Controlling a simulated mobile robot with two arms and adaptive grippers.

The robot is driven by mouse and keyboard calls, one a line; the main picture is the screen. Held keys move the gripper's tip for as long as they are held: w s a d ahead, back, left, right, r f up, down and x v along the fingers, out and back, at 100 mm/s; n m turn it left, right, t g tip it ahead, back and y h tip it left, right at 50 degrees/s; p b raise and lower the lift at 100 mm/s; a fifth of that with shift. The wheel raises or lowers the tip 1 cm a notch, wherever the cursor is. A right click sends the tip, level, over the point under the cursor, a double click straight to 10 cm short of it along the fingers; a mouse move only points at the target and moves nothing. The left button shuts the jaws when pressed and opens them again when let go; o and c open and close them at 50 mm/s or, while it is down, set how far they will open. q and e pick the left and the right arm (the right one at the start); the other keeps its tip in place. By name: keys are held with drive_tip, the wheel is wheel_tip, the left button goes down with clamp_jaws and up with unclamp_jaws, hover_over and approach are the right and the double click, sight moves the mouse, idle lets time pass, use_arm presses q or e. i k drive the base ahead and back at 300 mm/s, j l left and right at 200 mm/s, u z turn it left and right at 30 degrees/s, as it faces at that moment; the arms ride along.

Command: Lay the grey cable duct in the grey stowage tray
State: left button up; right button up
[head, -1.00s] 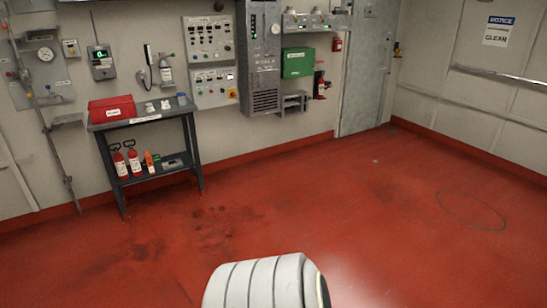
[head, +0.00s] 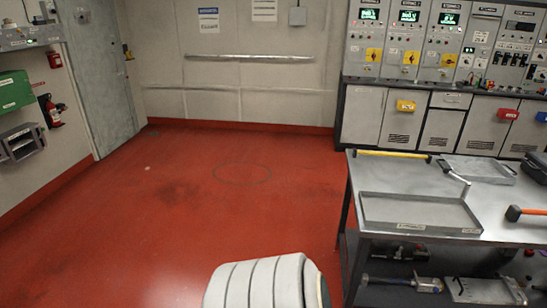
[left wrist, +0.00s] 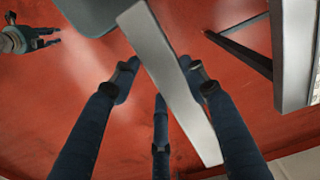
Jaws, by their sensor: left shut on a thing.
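My left gripper (left wrist: 160,88) is shut on the grey cable duct (left wrist: 180,98), a long flat grey bar that runs diagonally across the left wrist view. Its fingers are on both sides of the duct, with the floor far below. My right gripper (left wrist: 50,37) shows at the upper left of that view, apart from the duct, its fingers spread and empty. In the head view a shallow grey tray (head: 385,221) with a front label lies on the steel table at the right; its label is too small to read. Neither gripper shows in the head view.
The steel table (head: 365,180) also holds a yellow-handled bar (head: 393,154), a second shallow tray (head: 510,175) and an orange-handled tool (head: 514,213). Its lower shelf carries tools. Grey cabinets (head: 415,125) stand behind. The red floor (head: 190,220) left of the table is clear.

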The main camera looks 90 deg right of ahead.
sight(417, 213)
drive_tip(key=k+l+z, duration=0.45)
drive_tip(key=l+z, duration=0.2)
drive_tip(key=k+l+z, duration=0.2)
drive_tip(key=z, duration=0.15)
drive_tip(key=k+l+z, duration=0.1)
drive_tip(key=l+z, duration=0.2)
drive_tip(key=l, duration=0.2)
drive_tip(key=l+z, duration=0.7)
drive_tip(key=l, duration=1.55)
drive_tip(key=i+l+z, duration=0.15)
drive_tip(key=l, duration=1.25)
drive_tip(key=k, duration=0.05)
